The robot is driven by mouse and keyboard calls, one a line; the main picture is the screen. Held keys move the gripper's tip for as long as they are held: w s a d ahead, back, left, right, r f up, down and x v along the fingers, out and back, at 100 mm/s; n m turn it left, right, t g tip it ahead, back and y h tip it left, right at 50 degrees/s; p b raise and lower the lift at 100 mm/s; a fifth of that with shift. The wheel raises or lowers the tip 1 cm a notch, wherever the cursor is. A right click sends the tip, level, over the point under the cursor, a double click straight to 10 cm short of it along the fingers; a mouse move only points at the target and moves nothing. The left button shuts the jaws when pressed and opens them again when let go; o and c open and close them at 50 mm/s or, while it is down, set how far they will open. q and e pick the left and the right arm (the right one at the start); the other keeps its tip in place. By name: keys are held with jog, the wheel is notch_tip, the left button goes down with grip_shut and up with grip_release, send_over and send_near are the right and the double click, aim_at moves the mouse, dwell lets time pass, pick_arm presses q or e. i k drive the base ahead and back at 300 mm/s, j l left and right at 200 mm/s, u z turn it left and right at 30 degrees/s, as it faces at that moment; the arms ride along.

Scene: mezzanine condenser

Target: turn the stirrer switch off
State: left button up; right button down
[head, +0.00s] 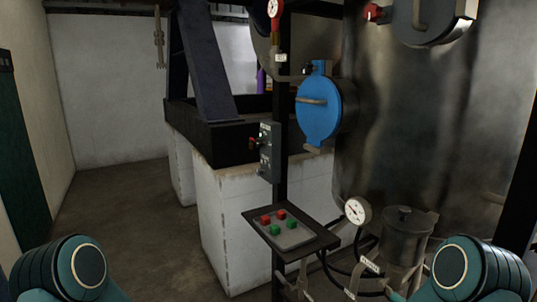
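A grey switch box (269,152) is mounted upright on a dark post, with small labels and small red parts on its left side. The labels are too small to read, and I cannot tell the switch position. Lower down, a tilted dark panel (290,236) carries red buttons (273,217) and green buttons (283,227). I cannot tell which control is marked for the stirrer. Neither gripper is in view; only rounded teal links of my arms show at the bottom left and bottom right corners, well apart from the box and panel.
A large metal vessel (405,120) with a blue round cover (318,108) stands right of the post. A gauge (357,210) and a small metal pot (405,236) sit low at the right. White blocks (245,220) stand behind the panel. Floor (120,215) at left is clear.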

aim_at(258, 142)
jog(key=i+j+z, duration=0.25)
jog(key=i+j, duration=0.3)
jog(key=i+j+z, duration=0.2)
jog(key=i+j, duration=0.3)
jog(key=j, duration=0.2)
